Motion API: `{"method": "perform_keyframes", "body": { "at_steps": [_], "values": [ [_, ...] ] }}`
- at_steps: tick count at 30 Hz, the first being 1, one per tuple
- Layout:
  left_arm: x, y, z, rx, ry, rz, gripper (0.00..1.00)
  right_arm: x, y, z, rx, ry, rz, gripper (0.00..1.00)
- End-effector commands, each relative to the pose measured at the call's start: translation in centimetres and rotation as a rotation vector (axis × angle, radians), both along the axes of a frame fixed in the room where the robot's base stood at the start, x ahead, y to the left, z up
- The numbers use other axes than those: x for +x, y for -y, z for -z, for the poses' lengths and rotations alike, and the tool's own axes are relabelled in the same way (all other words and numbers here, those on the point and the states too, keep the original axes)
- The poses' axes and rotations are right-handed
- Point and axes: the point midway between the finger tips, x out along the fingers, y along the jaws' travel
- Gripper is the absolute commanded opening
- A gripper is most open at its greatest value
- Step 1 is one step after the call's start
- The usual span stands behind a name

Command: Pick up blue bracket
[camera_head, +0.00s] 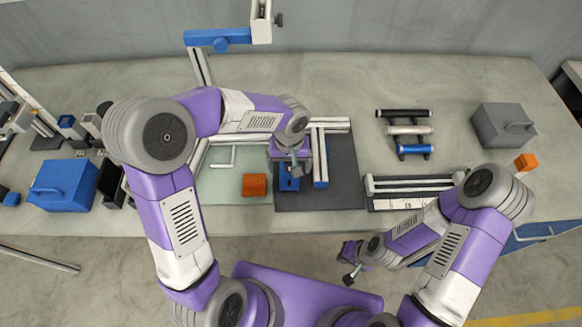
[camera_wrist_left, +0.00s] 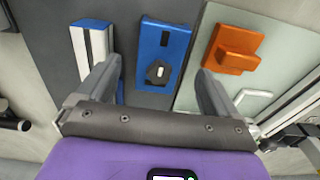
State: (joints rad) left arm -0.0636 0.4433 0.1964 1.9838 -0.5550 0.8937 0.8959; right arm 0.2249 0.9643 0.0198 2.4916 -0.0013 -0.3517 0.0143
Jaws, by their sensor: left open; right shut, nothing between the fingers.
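The blue bracket (camera_wrist_left: 163,45) lies flat on a dark grey mat (camera_wrist_left: 63,45), with a dark slot and a dark hexagonal knob on it. In the head view the blue bracket (camera_head: 289,184) is partly hidden by my left arm. My left gripper (camera_wrist_left: 157,78) is open and empty above it, its two fingers either side of the bracket in the wrist view and apart from it. In the head view my left gripper (camera_head: 294,165) points down at the mat. My right gripper (camera_head: 350,275) is shut and empty, low in front of the table edge.
An orange block (camera_head: 254,185) lies on a pale green mat (camera_head: 222,187) left of the bracket. A white and blue bar (camera_head: 320,165) stands close on its right.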

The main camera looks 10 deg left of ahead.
Motion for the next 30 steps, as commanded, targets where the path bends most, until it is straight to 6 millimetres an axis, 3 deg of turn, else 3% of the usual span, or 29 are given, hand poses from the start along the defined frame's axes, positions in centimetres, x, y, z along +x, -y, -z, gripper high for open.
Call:
{"method": "perform_keyframes", "body": {
  "at_steps": [12,19,30],
  "values": [
    [0.3,-0.1,5.2,0.0,-0.001,0.0,0.94,0.1,0.0,1.3,0.0,0.001,0.0,0.0],
    [0.3,-0.1,5.3,-0.001,0.001,0.001,0.94,0.1,0.0,1.2,0.0,0.001,0.0,0.0],
    [0.3,-0.1,5.3,-0.001,0.001,0.0,0.38,0.1,0.0,1.2,0.0,0.001,0.0,0.0]
  ]
}}
